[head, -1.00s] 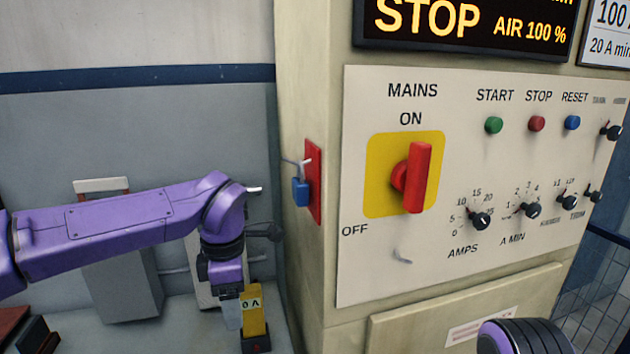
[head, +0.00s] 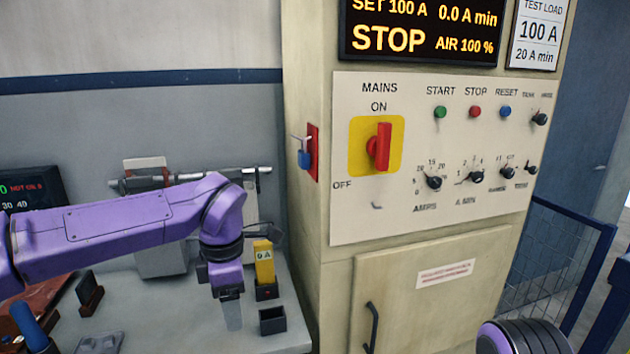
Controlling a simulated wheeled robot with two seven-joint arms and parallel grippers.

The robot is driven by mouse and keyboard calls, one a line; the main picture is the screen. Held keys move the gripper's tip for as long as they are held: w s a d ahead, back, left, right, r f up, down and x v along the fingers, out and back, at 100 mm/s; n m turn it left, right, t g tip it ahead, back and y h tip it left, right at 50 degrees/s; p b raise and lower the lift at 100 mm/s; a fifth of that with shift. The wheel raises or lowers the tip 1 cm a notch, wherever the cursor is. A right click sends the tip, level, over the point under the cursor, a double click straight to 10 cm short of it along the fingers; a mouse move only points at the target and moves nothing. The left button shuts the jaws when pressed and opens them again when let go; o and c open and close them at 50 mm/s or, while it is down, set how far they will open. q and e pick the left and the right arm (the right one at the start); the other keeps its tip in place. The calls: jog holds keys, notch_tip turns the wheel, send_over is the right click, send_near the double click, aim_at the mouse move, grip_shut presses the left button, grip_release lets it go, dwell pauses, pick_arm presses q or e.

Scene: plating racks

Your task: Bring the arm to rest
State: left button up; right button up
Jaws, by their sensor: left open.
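My left arm comes in from the left, purple, bent at the elbow, with its wrist pointing down. My left gripper (head: 232,318) hangs over the grey bench in front of the cabinet, open, with nothing seen between its fingers. Its fingers show nearly edge-on. A yellow meter reading "0 A" (head: 264,263) stands just behind and right of it. A small dark open box (head: 272,320) sits to its right. Part of my right arm shows at the bottom right; its gripper is out of view.
The cream cabinet's panel (head: 350,215) carries a red mains switch (head: 379,147) with its handle upright at ON. A blue padlock (head: 304,159) hangs on a red plate at the cabinet's side. A blue mesh fence (head: 560,255) stands right. The bench (head: 180,320) is partly clear.

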pick_arm(q)
jog(key=w+a+f+n+t+y, duration=0.1)
jog(key=w+a+f+t+y, duration=0.2)
jog(key=w+a+f+t, duration=0.15)
notch_tip(320, 180, down, 19)
jog(key=s+a+m+t+y+b, duration=0.2)
jog(key=m+t+y, duration=0.1)
jog(key=m, duration=0.2)
jog(key=s+a+f+m+g+h+b, duration=0.1)
jog(key=s+a+f+m+h+b, duration=0.15)
jog(key=s+f+m, duration=0.9)
jog(key=s+a+f+g, duration=0.1)
jog(key=s+a+f, duration=0.1)
jog(key=s, duration=0.4)
jog(key=s+a+f+g+b, duration=0.1)
jog(key=s+a+f, duration=0.1)
jog(key=s+f, duration=0.3)
jog(key=s+a+f+g, duration=0.1)
jog(key=s+f, duration=0.3)
jog(key=s, duration=0.5)
jog(key=shift+a+f, duration=0.2)
jog(key=shift+a, duration=0.6)
pick_arm(e)
notch_tip(320, 180, down, 6)
jog(key=shift+w, duration=0.3)
pick_arm(q)
jog(key=shift+n+g, duration=0.25)
